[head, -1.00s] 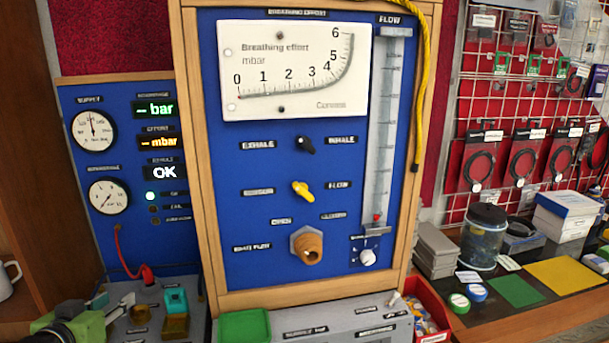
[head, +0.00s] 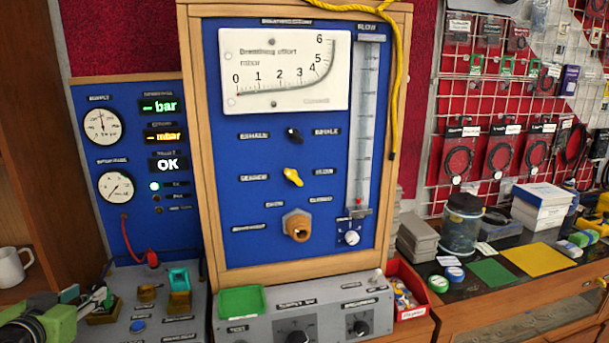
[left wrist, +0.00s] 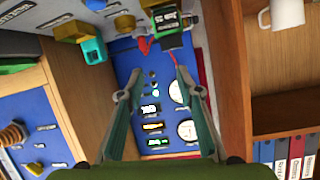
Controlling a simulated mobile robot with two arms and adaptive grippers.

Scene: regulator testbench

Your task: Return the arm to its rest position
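My left arm enters the head view at the lower left. Its green-bodied left gripper (head: 104,298) is over the left end of the grey bench, left of the teal holder (head: 179,278). In the left wrist view the two fingers of this gripper (left wrist: 151,86) are spread apart with nothing held between them. Beyond them is the blue gauge panel (left wrist: 140,65), with a dark labelled device (left wrist: 172,22) near the top. My right arm and right gripper are in neither view.
The tall wood-framed blue test panel (head: 260,180) stands mid-view behind a grey control box (head: 300,322). A red bin (head: 408,310) sits to its right. A white mug (head: 12,268) stands on the left shelf; it also shows in the wrist view (left wrist: 282,15).

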